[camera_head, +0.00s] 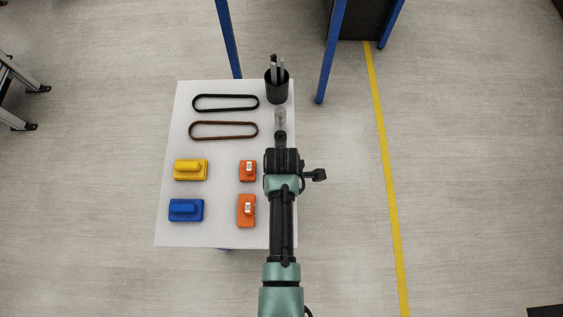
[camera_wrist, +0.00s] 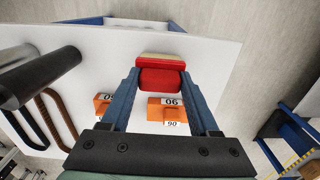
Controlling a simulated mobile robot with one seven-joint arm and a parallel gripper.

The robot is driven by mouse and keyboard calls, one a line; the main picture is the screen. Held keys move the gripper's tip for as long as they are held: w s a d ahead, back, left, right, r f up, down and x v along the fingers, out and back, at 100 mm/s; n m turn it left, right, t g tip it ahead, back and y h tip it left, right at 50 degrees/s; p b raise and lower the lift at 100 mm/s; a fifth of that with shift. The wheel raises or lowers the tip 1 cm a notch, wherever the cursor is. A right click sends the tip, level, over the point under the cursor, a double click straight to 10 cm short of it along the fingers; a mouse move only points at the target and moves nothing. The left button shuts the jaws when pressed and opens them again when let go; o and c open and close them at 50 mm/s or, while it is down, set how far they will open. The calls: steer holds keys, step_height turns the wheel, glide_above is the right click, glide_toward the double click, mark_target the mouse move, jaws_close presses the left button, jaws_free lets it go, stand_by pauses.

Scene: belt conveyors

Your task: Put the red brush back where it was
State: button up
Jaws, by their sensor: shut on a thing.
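The red brush (camera_wrist: 160,78), a red block with a cream layer on its far side, sits between the blue fingers of my gripper (camera_wrist: 160,82) in the wrist view. My gripper is shut on it. In the head view my arm hides the brush and the fingers. They are over the right side of the white table (camera_head: 222,238). A yellow brush (camera_head: 190,169) and a blue brush (camera_head: 186,210) stand on the table's left side. I cannot tell whether the red brush touches the table.
Two orange boxes (camera_head: 247,170) (camera_head: 246,211) stand left of my arm. A black belt (camera_head: 225,103) and a brown belt (camera_head: 223,130) lie farther back. A black cup (camera_head: 277,90) with tools stands at the back right. Blue posts (camera_head: 331,50) rise behind the table.

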steer(key=shift+f, duration=0.2)
steer(key=o, duration=1.3)
